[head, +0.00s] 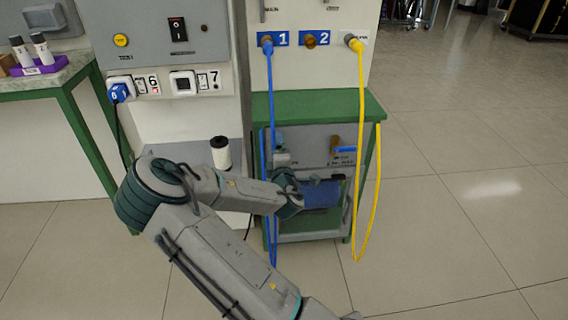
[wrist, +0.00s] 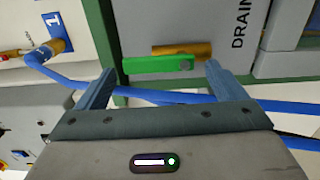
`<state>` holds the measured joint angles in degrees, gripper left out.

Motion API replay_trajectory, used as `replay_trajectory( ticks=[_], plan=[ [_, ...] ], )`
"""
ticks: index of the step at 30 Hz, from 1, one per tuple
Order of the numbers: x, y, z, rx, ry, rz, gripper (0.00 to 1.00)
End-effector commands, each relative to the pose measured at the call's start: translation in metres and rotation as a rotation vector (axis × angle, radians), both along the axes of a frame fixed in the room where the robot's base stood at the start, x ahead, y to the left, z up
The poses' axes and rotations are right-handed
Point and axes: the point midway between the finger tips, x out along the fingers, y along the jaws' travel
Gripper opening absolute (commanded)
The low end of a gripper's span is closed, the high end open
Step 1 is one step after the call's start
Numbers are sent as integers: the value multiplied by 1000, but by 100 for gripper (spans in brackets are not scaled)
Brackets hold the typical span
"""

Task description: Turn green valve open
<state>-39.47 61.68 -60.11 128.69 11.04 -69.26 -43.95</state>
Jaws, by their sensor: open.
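The green valve handle (wrist: 150,64) is a flat green bar in the wrist view, fixed at its right end over a brass fitting (wrist: 190,50). The fitting is on a grey panel with a sideways "DRAIN" label (wrist: 240,25). The handle's length runs left to right in that picture. My gripper (wrist: 160,70) is open, its blue fingers apart on either side of the handle. I cannot tell whether they touch it. In the head view a brass fitting (head: 335,144) shows on the cabinet under the green bench; the green handle cannot be made out there.
A blue hose (wrist: 130,93) passes across my fingers in the wrist view. In the head view it hangs from port 1 (head: 267,42) close to my wrist. A yellow hose (head: 361,130) hangs to the right. A green bench (head: 372,107) overhangs the cabinet. Floor at right is clear.

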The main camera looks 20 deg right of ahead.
Motion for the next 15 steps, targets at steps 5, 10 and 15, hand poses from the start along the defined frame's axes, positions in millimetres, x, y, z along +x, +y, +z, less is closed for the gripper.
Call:
replay_trajectory(
  ticks=[5, 10, 15],
  plan=[
    [-27, 7, 1, 1, 3, -2, 91],
    [-64, 18, 1, 1, 3, -1, 91],
    [-103, 31, 4, -2, 8, 1, 91]
  ],
)
